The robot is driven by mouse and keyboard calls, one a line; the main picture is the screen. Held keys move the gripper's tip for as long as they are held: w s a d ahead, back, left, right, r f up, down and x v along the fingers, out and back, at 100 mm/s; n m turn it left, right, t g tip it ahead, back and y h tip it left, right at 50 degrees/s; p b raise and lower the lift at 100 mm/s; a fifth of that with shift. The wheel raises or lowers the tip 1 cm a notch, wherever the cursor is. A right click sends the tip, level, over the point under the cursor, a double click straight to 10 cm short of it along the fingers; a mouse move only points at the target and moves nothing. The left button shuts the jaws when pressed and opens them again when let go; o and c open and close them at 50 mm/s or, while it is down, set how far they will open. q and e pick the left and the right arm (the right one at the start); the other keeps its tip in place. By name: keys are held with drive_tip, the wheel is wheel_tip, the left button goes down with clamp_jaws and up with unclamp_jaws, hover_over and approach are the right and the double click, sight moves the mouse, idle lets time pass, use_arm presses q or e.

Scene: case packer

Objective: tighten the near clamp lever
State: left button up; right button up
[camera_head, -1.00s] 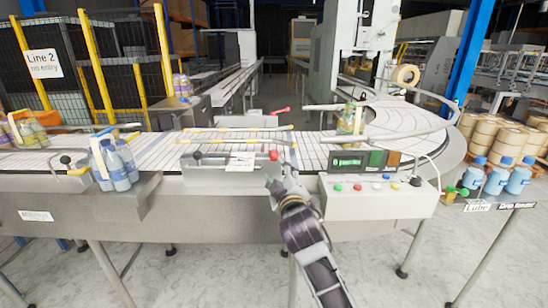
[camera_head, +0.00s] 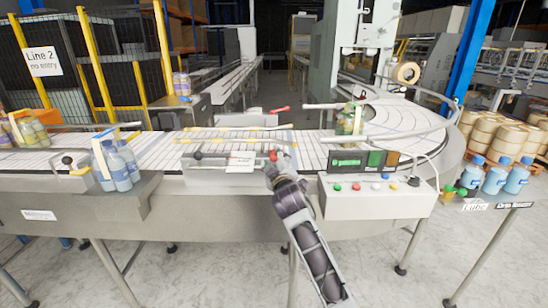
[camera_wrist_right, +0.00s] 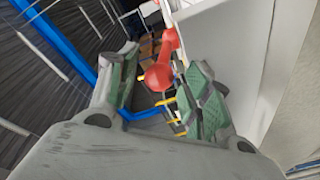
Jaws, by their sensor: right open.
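The near clamp lever (camera_head: 274,154) shows its red knob at the right end of the grey rail block on the conveyor's near side. In the right wrist view the red lever (camera_wrist_right: 160,76) lies between and beyond the two green-padded fingers. My right gripper (camera_head: 271,168) is just below the knob in the head view, partly overlapping the block's right end. In the wrist view the right gripper (camera_wrist_right: 165,100) is open, with a gap on both sides of the knob. My left gripper is not in view.
A control box (camera_head: 376,196) with coloured buttons stands close on the right, under a green display (camera_head: 347,162). Another red-tipped lever (camera_head: 280,108) is on the far side. Blue bottles (camera_head: 115,165) stand on the left. A white label (camera_head: 240,161) hangs on the block.

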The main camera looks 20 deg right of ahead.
drive_tip(key=shift+w+d, duration=0.1)
drive_tip(key=shift+w, duration=0.75)
drive_tip(key=shift+c, duration=0.4)
clamp_jaws()
